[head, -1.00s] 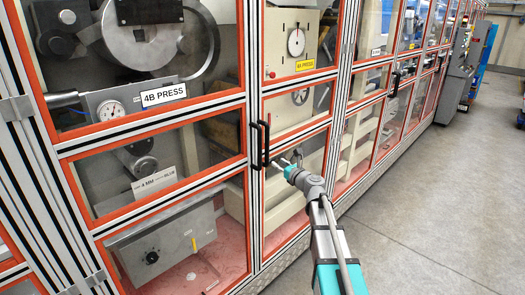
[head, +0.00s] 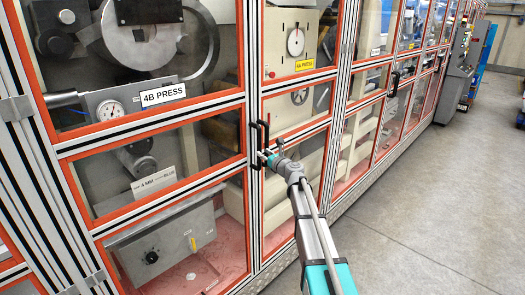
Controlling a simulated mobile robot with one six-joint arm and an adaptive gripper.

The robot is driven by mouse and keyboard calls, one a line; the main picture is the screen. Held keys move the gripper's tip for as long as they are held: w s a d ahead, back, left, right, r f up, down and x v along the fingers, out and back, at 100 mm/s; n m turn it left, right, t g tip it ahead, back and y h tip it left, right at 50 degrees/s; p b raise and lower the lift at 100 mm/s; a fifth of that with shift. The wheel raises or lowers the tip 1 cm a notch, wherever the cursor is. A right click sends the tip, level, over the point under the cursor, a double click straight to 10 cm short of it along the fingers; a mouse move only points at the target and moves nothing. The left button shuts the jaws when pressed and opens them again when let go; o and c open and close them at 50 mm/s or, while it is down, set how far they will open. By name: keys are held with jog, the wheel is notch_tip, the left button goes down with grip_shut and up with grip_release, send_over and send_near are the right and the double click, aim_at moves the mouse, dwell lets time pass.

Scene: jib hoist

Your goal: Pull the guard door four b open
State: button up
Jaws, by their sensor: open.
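The guard door four b (head: 150,122) is a clear-paneled door in a silver and orange frame, labelled "4B PRESS" (head: 163,92). It looks shut, flush with the machine front. Its black upright bar handle (head: 253,144) is on its right edge. A second black handle (head: 265,136) stands close beside it on the neighbouring door (head: 292,78). My gripper (head: 263,157) is open, with its fingertips at the lower part of the two handles. I cannot tell whether it touches a handle or whether a bar is between the fingers.
Hinges (head: 15,108) show on the left edge of door four b. More guard doors run back to the right, one with another black handle (head: 393,84). A grey control cabinet (head: 457,84) stands far right. The grey floor (head: 430,190) to the right is clear.

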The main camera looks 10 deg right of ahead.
jog(key=shift+x, duration=2)
grip_shut()
